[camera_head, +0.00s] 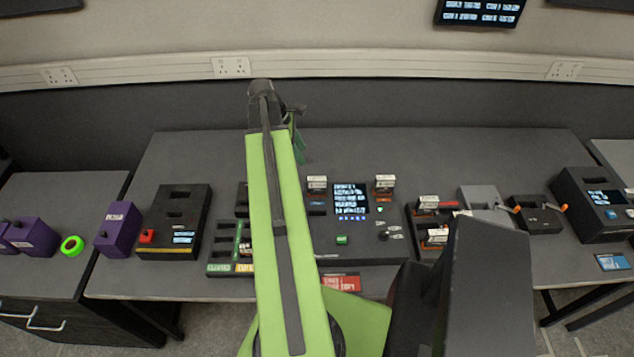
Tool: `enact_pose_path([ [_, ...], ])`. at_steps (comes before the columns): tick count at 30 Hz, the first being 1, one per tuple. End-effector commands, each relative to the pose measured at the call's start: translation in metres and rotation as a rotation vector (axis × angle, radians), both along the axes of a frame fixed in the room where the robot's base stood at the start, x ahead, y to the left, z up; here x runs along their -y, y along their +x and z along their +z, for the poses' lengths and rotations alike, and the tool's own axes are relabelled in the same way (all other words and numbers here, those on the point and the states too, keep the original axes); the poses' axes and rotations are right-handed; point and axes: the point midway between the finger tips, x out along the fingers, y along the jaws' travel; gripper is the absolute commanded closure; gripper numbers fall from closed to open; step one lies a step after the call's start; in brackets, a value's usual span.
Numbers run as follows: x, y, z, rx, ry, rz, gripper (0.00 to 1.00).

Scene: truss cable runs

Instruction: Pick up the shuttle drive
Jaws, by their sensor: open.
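No object in view is clearly marked as the shuttle drive, so I cannot tell which one it is. More lie in the dark tray to the right, such as a white-and-red one (428,202) and a lower one (437,236). My gripper (296,138) is at the far end of my raised green arm, above the back of the desk. It is small and partly hidden by the arm, open, and apart from these blocks.
The console (342,241) fills the desk's middle. A black box with a red knob (175,215) and purple boxes (118,230) stand left; a grey box (480,197), a crank box (540,212) and a black machine (590,200) stand right. The desk's back strip (400,150) is clear.

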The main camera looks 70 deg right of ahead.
Motion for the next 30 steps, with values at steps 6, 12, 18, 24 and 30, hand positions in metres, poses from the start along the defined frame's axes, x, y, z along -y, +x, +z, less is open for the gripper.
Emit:
enact_pose_path([
  [6,0.001,-0.003,-0.013,0.000,0.001,0.002,0.49],
  [12,0.006,-0.015,-0.052,0.000,-0.001,0.001,0.49],
  [18,0.011,-0.031,-0.093,0.000,-0.001,0.001,0.49],
  [24,0.016,-0.042,-0.117,0.000,0.000,0.002,0.49],
  [30,0.016,-0.044,-0.119,0.000,0.000,0.003,0.49],
])
